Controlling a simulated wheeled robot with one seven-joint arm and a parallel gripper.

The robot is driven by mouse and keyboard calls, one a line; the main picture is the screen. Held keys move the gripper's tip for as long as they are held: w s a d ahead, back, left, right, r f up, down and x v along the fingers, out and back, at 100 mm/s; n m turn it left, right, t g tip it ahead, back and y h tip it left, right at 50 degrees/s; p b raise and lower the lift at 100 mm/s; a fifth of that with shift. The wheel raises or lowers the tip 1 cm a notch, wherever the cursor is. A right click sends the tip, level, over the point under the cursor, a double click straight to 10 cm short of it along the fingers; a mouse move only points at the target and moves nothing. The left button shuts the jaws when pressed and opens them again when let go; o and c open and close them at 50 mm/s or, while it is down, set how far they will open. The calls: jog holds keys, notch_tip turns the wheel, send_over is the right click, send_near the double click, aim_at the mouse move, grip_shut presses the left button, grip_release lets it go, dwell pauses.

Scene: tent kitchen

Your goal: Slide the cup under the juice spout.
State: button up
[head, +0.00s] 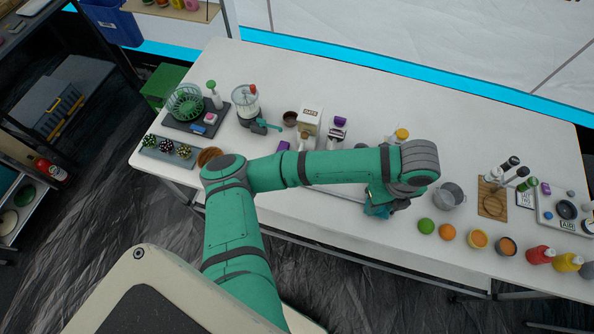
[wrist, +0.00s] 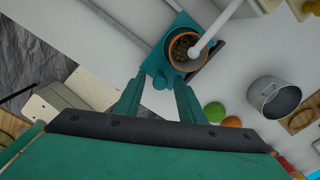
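A teal device (wrist: 153,66) lies just beyond my gripper in the wrist view. It has a round orange-rimmed opening with dark contents, and a pale rod reaches over it from the upper right. In the head view part of the teal device (head: 377,211) shows below my wrist. My gripper (wrist: 159,84) has its two teal fingers apart, with a small teal knob between their tips; contact is unclear. A grey metal cup-like vessel with a handle (wrist: 275,97) stands to the right, also in the head view (head: 449,196). I cannot make out a spout for certain.
A green fruit (head: 426,226) and an orange fruit (head: 448,232) sit near the table's front edge, with cut halves and sauce bottles (head: 540,255) further right. A wooden board with shakers (head: 493,200) stands beyond the vessel. The back of the white table (head: 450,125) is clear.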

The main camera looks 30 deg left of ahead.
jog(key=shift+w+r, duration=0.15)
jog(key=shift+r, duration=1.55)
jog(key=shift+a+r, duration=0.1)
jog(key=shift+r, duration=1.5)
jog(key=shift+s+r, duration=0.2)
